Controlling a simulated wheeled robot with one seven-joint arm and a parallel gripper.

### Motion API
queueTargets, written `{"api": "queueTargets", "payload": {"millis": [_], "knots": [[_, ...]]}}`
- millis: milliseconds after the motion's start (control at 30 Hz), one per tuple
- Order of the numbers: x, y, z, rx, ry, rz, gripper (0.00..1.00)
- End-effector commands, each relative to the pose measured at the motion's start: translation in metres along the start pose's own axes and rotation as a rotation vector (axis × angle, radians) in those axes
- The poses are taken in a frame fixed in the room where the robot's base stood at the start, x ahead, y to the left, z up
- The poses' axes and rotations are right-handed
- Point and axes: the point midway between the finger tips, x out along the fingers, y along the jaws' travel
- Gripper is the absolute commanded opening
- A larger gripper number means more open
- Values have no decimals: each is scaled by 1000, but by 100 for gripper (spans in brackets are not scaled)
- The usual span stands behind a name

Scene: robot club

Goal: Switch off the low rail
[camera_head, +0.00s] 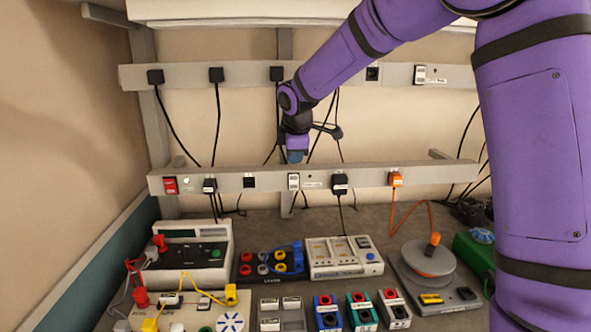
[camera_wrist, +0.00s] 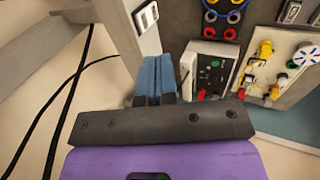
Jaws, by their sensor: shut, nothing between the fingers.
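The low rail (camera_head: 225,184) is a grey bar across the wall above the bench. A red switch (camera_head: 170,185) sits at its left end, with a small green light (camera_head: 187,181) lit beside it. My gripper (camera_head: 294,157) points down at the low rail's upper edge, near its middle and well right of the red switch. Its blue fingers are together and empty. In the wrist view my gripper (camera_wrist: 153,78) shows closed beside the low rail (camera_wrist: 122,30), close to a white-faced module (camera_wrist: 146,17). I cannot tell whether they touch. I cannot make out the red switch in the wrist view.
A high rail (camera_head: 245,75) with several black plugs runs above. Black cords (camera_head: 217,125) hang between the rails. An orange plug (camera_head: 395,179) is at the low rail's right. Instruments, including a white meter unit (camera_head: 190,257), crowd the bench below.

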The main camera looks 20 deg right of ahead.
Motion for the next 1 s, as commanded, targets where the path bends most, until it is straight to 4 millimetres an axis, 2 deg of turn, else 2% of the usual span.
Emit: {"api": "queueTargets", "payload": {"millis": [100, 300, 733, 867, 1000], "knots": [[-18, 5, 0, 0, 0, 3, 0], [-34, 8, 0, 0, 0, 1, 0], [-38, 8, 1, 6, -1, 1, 0], [-55, -3, 11, 63, -6, 6, 0], [-91, -31, 32, 202, -15, 14, 0]]}}
